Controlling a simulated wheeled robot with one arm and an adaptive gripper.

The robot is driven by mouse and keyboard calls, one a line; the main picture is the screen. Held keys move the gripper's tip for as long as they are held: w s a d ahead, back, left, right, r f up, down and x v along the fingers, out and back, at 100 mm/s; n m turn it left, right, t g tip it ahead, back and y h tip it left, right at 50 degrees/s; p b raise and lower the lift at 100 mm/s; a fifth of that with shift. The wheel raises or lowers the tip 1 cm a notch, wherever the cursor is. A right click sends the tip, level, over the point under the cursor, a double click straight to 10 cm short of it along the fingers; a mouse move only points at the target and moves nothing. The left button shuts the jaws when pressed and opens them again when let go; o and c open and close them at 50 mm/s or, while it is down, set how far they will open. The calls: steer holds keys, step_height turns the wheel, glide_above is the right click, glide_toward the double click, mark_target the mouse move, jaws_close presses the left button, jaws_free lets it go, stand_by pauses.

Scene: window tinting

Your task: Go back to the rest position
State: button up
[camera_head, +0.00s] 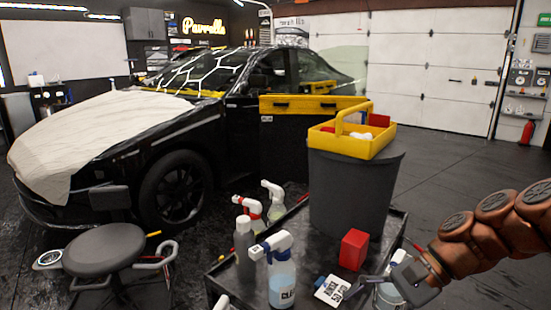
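My copper-coloured arm reaches in from the right edge. Its grey end, my gripper (368,284), is low over the right front part of the dark cart (223,274). It is near a white printed card (331,290) and a red block (353,249). The fingers are small and dark here, so I cannot tell whether they are open or shut, or touching anything. A pale tub (388,296) is partly hidden behind my gripper.
The cart bears spray bottles (281,280) and a grey bucket (350,195) with a yellow caddy (352,145) on top. A stool (104,250) and a black car (190,140) stand left. Floor (440,170) behind the cart at right is clear.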

steer(key=s+a+r+n+g+h+p, duration=0.1)
steer(key=s+a+r+n+h+p, duration=0.2)
steer(key=s+r+n+h+p, duration=0.35)
steer(key=s+d+r+n+h+p, duration=0.3)
steer(key=s+d+r+n+p, duration=0.1)
steer(key=s+p, duration=0.6)
steer(key=shift+s+d+r+t+h+p, duration=0.15)
steer(key=shift+s+d+t+h+p, duration=0.2)
steer(key=shift+d+p, duration=0.25)
